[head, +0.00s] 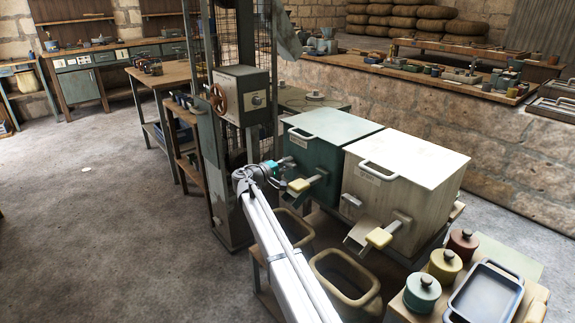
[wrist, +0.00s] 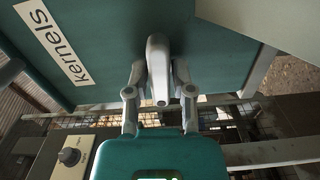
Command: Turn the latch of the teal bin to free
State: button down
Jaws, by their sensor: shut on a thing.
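The teal bin (head: 330,131) stands beside a cream bin, with a handle on its lid. In the wrist view, its teal face (wrist: 95,45) carries a tilted label reading "kernels". A grey lever-like latch (wrist: 157,52) sticks out from that face. My gripper (wrist: 159,78) is shut on the latch, one finger on each side. In the head view my gripper (head: 284,163) is at the bin's front left, and it hides the latch there. A pale yellow handle (head: 300,185) sits low on the teal bin's front, just right of my gripper.
The cream bin (head: 405,175) has its own chute and yellow handle. Two tan tubs (head: 340,285) stand below the bins. Lidded pots (head: 443,265) and a dark tray (head: 487,293) are at front right. A post with a red handwheel (head: 218,99) stands close behind my gripper.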

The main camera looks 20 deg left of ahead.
jog(key=m, duration=0.4)
jog(key=shift+m, duration=0.3)
jog(key=m, duration=0.3)
jog(key=shift+m, duration=0.3)
jog(key=m, duration=0.4)
jog(key=shift+m, duration=2.5)
jog(key=c, duration=0.6)
grip_release()
